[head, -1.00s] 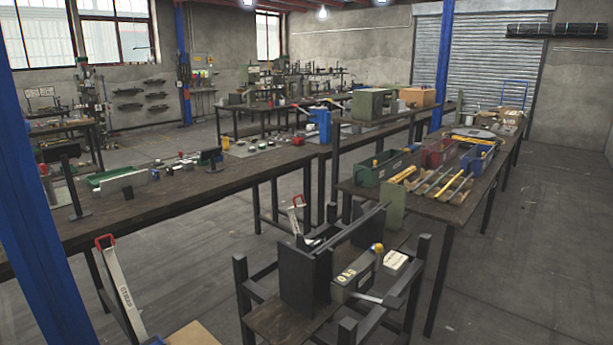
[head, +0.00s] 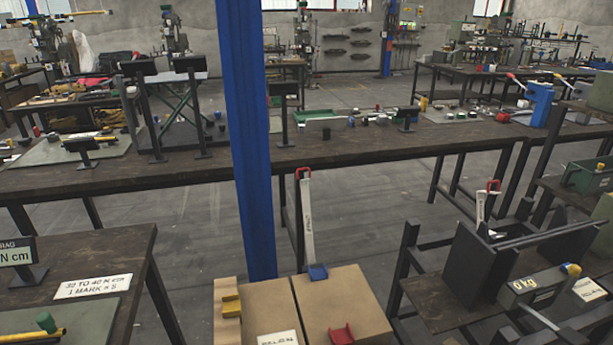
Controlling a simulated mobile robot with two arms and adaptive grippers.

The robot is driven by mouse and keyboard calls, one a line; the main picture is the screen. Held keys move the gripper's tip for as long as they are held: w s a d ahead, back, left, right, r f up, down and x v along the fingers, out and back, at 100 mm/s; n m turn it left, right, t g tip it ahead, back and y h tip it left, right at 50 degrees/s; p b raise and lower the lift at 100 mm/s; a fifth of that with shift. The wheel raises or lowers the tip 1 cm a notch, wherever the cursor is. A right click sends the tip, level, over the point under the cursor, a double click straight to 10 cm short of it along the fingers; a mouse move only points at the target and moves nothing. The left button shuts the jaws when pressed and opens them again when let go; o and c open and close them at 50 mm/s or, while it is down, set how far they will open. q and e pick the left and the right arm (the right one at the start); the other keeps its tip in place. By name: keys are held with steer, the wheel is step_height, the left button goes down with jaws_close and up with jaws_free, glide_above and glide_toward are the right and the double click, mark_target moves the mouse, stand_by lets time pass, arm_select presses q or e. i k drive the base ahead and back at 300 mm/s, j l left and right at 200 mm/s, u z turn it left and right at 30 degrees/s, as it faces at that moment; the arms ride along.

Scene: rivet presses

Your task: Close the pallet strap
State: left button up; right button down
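Neither of my grippers is in view. Cardboard boxes (head: 262,312) stand at the bottom centre of the head view, cut off by the lower edge. A white label (head: 278,339) is on the front. A pale upright bar with a red handle (head: 306,215) stands behind the boxes. I cannot tell which of these belongs to the pallet strap, and no pallet shows clearly.
A blue column (head: 245,150) rises just behind the boxes. A long dark workbench (head: 370,150) runs across behind. A bench (head: 130,250) stands at the left, and a dark frame with a 0 kg display (head: 524,285) at the right. Open floor (head: 200,225) lies between.

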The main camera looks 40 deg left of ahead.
mark_target(305, 186)
steer(key=i+l, duration=0.4)
steer(key=i+l+u, duration=0.1)
steer(key=u, duration=0.4)
steer(key=i+l+u, duration=0.1)
steer(key=u, duration=0.35)
steer(key=l+u, duration=0.3)
steer(key=u, duration=0.2)
